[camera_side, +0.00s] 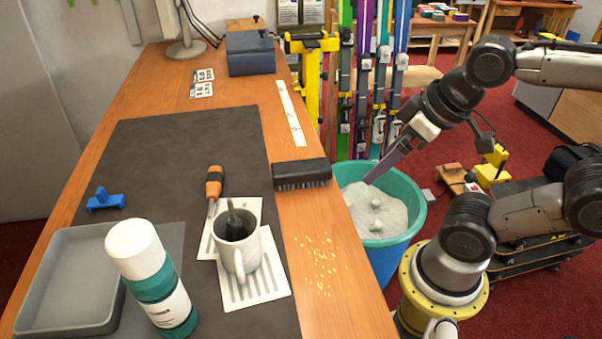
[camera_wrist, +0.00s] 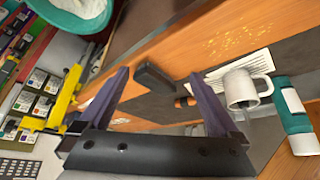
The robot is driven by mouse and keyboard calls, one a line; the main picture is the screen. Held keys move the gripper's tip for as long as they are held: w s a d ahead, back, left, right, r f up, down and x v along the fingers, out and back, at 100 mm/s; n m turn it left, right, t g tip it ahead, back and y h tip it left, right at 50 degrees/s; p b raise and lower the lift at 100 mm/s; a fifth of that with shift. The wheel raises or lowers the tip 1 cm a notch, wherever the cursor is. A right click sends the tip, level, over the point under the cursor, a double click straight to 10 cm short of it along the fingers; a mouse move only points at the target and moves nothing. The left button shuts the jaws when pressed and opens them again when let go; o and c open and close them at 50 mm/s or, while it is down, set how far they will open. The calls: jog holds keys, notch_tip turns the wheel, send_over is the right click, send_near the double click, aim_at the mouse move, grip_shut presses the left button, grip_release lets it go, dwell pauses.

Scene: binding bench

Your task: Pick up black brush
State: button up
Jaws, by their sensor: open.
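The black brush (camera_side: 301,174) lies on the wooden bench near its right edge, bristles down, partly beside the dark mat. In the wrist view the brush (camera_wrist: 153,79) appears between my two fingers, but beyond them. My gripper (camera_side: 384,166) is open and empty. In the side view it hangs off to the right of the bench, over the teal bucket, apart from the brush. In the wrist view both purple-grey fingers of my gripper (camera_wrist: 159,78) are spread apart.
A teal bucket (camera_side: 410,205) of pale material stands beside the bench. A white mug (camera_side: 238,250) with a dark tool, an orange-handled screwdriver (camera_side: 214,184), a bottle (camera_side: 150,275) and a grey tray (camera_side: 72,280) are on the bench. Wood shavings (camera_side: 320,262) lie near the brush.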

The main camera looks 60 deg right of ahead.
jog(key=r+n+g+y, duration=0.1)
jog(key=n+g+y, duration=0.2)
jog(key=n, duration=0.6)
send_over(304, 165)
jog(key=s+d, duration=0.3)
jog(key=s, duration=0.1)
jog(key=shift+t, duration=0.3)
jog(key=x, duration=1.3)
jog(key=shift+w+a+r, duration=0.1)
jog(key=shift+w+r, duration=0.05)
jog(key=shift+w, duration=0.25)
jog(key=shift+c, duration=0.3)
